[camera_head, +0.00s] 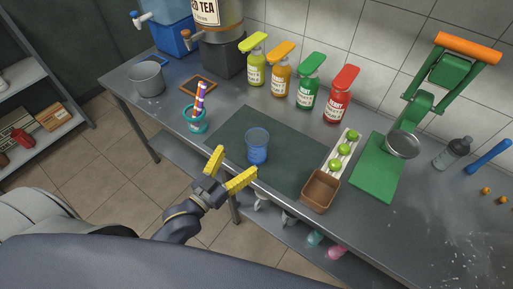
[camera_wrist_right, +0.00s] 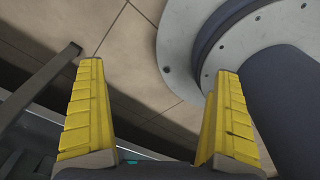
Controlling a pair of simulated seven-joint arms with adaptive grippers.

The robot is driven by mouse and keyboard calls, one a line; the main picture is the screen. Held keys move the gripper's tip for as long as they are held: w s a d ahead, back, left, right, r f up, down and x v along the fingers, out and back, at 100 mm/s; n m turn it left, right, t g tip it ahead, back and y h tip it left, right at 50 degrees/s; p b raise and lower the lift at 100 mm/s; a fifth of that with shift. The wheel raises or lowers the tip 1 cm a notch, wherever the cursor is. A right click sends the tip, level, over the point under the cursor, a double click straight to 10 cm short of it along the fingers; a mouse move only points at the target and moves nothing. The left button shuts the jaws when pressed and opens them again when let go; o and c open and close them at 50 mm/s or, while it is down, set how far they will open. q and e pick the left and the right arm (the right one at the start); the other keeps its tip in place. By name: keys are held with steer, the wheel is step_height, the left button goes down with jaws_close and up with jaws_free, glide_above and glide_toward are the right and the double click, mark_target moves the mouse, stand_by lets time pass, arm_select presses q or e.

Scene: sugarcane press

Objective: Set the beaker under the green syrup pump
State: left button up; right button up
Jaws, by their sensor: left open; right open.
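The beaker (camera_head: 257,150), clear with blue contents or tint, stands upright on the dark mat (camera_head: 225,138) near the table's front edge. The green syrup pump (camera_head: 309,88) stands at the back against the tiled wall, between an orange pump (camera_head: 280,73) and a red pump (camera_head: 340,100).
A teal cup with striped straws (camera_head: 195,122) stands left of the mat. A white tray of limes (camera_head: 342,152), a brown box (camera_head: 320,190), and a green press (camera_head: 375,170) are at the right. A yellow-green pump (camera_head: 256,68) stands left of the orange one. The mat behind the beaker is clear.

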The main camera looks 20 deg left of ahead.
mark_target(263, 132)
arm_select(q)
steer(key=shift+x, duration=5.3)
steer(key=shift+f, duration=0.1)
steer(key=c, duration=1.5)
